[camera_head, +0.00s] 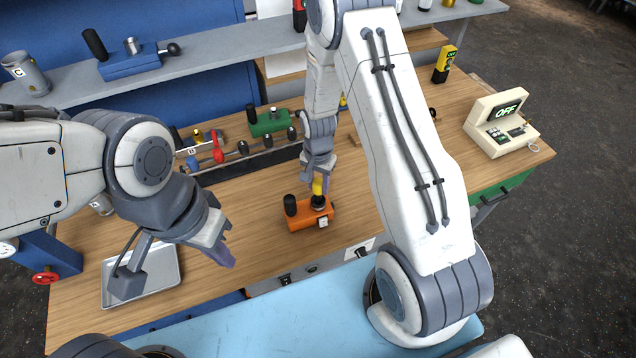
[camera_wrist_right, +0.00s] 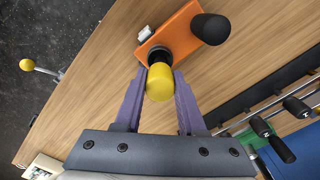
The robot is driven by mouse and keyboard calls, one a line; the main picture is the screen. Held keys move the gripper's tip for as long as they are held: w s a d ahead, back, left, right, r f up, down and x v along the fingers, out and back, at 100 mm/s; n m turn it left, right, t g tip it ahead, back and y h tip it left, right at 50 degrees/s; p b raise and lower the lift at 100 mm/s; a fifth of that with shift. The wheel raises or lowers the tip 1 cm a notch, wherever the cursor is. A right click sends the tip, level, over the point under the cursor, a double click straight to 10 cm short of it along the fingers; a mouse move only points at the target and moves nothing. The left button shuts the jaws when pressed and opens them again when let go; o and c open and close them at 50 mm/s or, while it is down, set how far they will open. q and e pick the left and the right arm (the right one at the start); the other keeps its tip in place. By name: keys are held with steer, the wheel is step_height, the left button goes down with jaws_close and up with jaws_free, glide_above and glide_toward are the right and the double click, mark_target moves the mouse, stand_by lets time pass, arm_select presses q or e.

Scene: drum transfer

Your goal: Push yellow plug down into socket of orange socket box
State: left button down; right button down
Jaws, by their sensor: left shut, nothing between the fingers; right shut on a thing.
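The orange socket box (camera_head: 309,214) lies on the wooden table in the middle of the head view, with a black knob on its left end and a dark round socket. It also shows at the top of the right wrist view (camera_wrist_right: 183,33). The yellow plug (camera_head: 318,187) stands over the socket; its yellow end (camera_wrist_right: 159,82) sits between the purple fingers of my right gripper (camera_wrist_right: 160,88), which is shut on it. How deep the plug sits is hard to tell. My left gripper (camera_head: 226,255) is shut and empty, over the front left of the table, apart from the box.
A metal tray (camera_head: 170,275) lies at the table's front left. A dark rack (camera_head: 250,160) with several handles and a green box (camera_head: 268,122) stand behind the orange box. A cream device reading OFF (camera_head: 500,123) is at the right. The wood right of the box is clear.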

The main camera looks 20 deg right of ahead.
mark_target(318, 191)
steer(key=shift+f+b, duration=1.25)
steer(key=shift+f, duration=0.5)
steer(key=shift+c, duration=2.1)
jaws_free()
steer(key=shift+r, duration=0.1)
steer(key=shift+r, duration=0.45)
step_height(318, 191, up, 10)
steer(key=shift+f+b, duration=0.2)
steer(key=shift+b, duration=0.9)
